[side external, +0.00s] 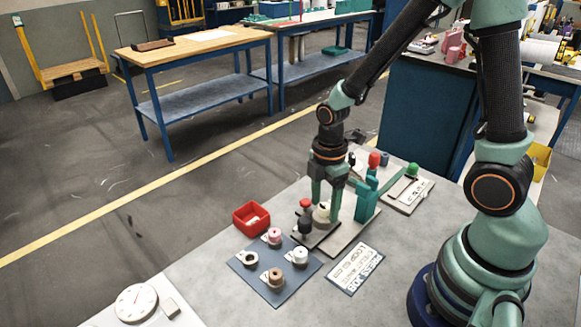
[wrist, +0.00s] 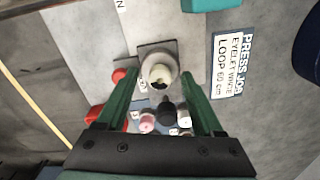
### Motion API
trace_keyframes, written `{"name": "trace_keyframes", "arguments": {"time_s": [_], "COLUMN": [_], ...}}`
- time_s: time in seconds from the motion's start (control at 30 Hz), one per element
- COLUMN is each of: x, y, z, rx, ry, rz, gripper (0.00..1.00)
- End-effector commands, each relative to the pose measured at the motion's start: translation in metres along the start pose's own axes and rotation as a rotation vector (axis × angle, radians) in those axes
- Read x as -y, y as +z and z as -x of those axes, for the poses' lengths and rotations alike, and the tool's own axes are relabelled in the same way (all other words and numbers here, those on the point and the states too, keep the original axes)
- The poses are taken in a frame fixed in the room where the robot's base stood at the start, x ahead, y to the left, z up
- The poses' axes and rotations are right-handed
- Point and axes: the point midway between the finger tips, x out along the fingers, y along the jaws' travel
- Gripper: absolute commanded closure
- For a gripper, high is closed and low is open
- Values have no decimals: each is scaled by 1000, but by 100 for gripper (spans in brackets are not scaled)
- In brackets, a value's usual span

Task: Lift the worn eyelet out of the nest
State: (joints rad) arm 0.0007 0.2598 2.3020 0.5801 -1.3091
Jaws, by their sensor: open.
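A cream round piece (side external: 321,215) stands on a grey plate. In the wrist view this cream piece (wrist: 158,66) has a dark spot at its near edge. I cannot clearly tell the worn eyelet apart from its nest. My gripper (side external: 327,208) is pointed down over the cream piece, with its green fingers open. In the wrist view my gripper (wrist: 162,82) has one finger on each side of the piece, with a gap to both. Whether the fingertips are level with the piece is unclear.
A dark cylinder (side external: 305,226) stands close beside the cream piece. A teal block (side external: 366,201) rises on the other side. A blue-grey mat (side external: 254,273) carries several spool-like parts. A red tray (side external: 251,218) and a printed card (side external: 356,268) lie nearby.

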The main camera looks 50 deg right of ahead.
Motion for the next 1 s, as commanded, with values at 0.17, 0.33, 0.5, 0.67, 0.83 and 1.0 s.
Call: {"name": "trace_keyframes", "arguments": {"time_s": [0.17,0.33,0.5,0.67,0.83,1.0], "x": [0,0,0,-1,-2,-2], "y": [0,0,0,0,0,0], "z": [0,0,1,7,24,63], "rx": [0,0,0,-1,-2,-3], "ry": [0,0,1,3,6,11], "rz": [0,0,0,0,0,0], "gripper": [89,100,100,100,100,100]}}
